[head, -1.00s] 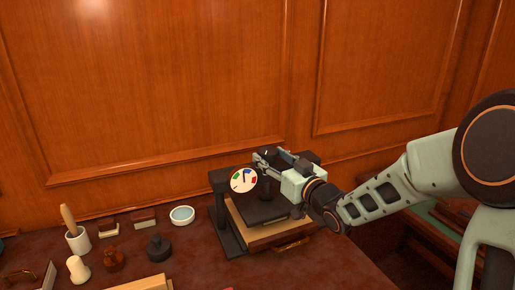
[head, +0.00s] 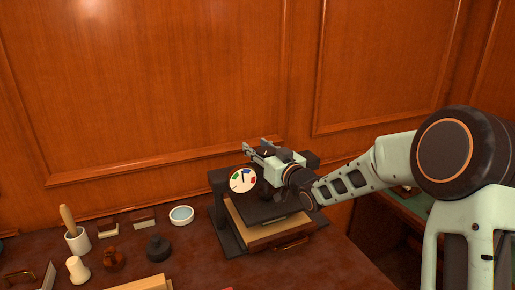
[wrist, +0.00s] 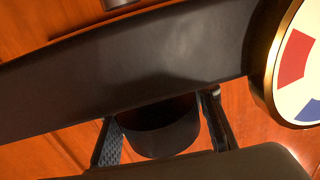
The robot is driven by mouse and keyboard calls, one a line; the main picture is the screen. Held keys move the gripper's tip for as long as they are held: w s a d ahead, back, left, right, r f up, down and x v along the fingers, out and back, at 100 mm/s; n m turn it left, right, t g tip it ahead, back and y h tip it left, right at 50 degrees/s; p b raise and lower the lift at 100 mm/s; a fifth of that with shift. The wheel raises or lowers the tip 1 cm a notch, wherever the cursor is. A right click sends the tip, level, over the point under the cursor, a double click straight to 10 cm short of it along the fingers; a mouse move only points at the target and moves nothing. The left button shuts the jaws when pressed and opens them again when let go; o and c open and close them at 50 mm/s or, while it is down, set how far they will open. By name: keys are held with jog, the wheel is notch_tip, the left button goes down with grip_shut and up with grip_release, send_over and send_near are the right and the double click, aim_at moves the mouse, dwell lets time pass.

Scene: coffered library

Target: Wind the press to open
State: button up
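The press (head: 219,212) stands on the desk against the panelled wall, with dark side posts, a crossbar and a dark plate. A round white dial (head: 243,179) with coloured sectors and a thin needle faces forward; its rim also shows at the right of the wrist view (wrist: 303,55). My gripper (head: 256,146) is over the press top, behind and above the dial, with its fingers apart and pointing left. In the wrist view, the dark crossbar (wrist: 150,60) runs across. A dark cylinder (wrist: 162,135) shows between my fingers; I cannot tell whether they touch it.
The wall is close behind.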

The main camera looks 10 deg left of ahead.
aim_at(249, 163)
jog(key=shift+f, duration=0.1)
jog(key=c, duration=0.6)
jog(key=shift+c, duration=0.4)
jog(key=shift+y+p, duration=0.3)
jog(key=shift+p, duration=0.05)
jog(key=shift+c, duration=0.2)
